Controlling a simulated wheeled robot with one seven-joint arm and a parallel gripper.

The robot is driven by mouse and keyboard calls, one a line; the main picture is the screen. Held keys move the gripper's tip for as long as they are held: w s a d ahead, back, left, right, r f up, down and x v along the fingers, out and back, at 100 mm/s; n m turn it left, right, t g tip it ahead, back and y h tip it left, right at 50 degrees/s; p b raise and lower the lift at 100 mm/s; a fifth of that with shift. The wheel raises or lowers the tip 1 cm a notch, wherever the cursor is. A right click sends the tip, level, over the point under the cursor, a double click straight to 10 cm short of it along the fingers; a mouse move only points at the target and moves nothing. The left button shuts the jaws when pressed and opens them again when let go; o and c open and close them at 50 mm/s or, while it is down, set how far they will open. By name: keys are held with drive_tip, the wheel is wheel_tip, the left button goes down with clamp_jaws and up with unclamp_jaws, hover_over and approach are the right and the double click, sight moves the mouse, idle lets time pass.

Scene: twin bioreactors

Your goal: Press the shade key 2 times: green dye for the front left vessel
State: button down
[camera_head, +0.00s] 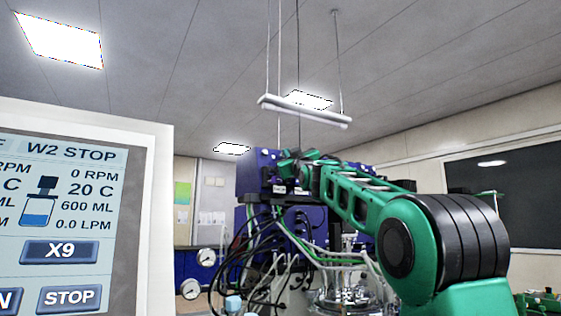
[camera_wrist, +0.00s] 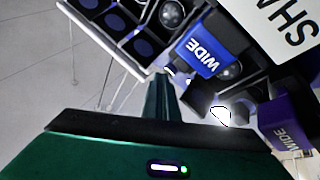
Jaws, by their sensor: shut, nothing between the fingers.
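I cannot make out a separate shade key. My gripper (camera_head: 296,172) is shut and empty, with my green arm reaching to the front of a blue-purple unit (camera_head: 252,168) in the head view. In the wrist view the gripper's green body fills the bottom, and a narrow green part points up toward the unit; contact cannot be told. The vessels are largely hidden behind cables and my arm.
Blue blocks marked "WIDE" (camera_wrist: 208,57) sit beside the plate. A screen (camera_head: 60,215) at the left reads "W2 STOP", 0 RPM, 600 ML, with X9 and STOP buttons. Cables and tubes (camera_head: 262,250) hang below the unit. A lamp bar (camera_head: 303,109) hangs above.

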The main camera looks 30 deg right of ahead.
drive_tip(key=shift+w+f, duration=0.45)
drive_tip(key=shift+w, duration=0.25)
idle(0.9)
drive_tip(key=shift+s, duration=0.1)
drive_tip(key=shift+s+r, duration=0.15)
drive_tip(key=shift+s, duration=0.7)
drive_tip(key=shift+s+r, duration=0.1)
drive_tip(key=shift+s, duration=0.05)
drive_tip(key=shift+s+r, duration=0.1)
drive_tip(key=shift+r, duration=0.05)
drive_tip(key=shift+s+r, duration=0.15)
drive_tip(key=shift+s, duration=0.35)
drive_tip(key=s, duration=0.2)
drive_tip(key=s+r, duration=0.1)
drive_tip(key=shift+s+d, duration=0.1)
drive_tip(key=shift+s, duration=0.3)
